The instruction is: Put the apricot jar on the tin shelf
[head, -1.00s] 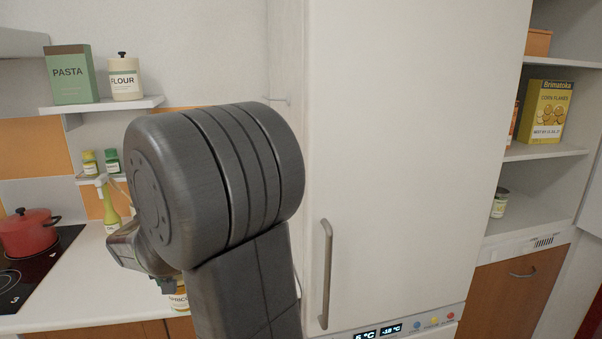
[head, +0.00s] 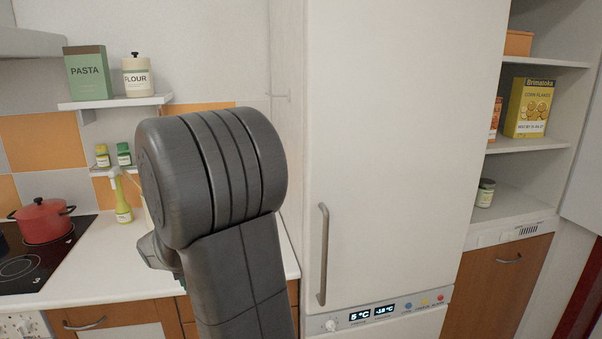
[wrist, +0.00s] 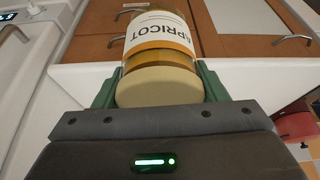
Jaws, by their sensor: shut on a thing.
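The apricot jar (wrist: 160,48), with a white and orange label reading APRICOT and an amber band, is in my gripper (wrist: 158,90). The green fingers press on both sides of it. In the head view my dark arm hides the jar and most of my gripper (head: 156,250), which is over the counter side, left of the fridge. In the open cupboard at the far right, a small tin or jar with a pale label (head: 484,193) stands on the lower shelf (head: 510,205), which seems to be the tin shelf. Free surface shows right of it.
A tall white fridge (head: 400,130) with a handle stands between my arm and the cupboard. A corn flakes box (head: 530,107) is on the middle shelf, an orange box (head: 518,43) above. A red pot (head: 44,221) and yellow-green bottle (head: 122,205) are at left.

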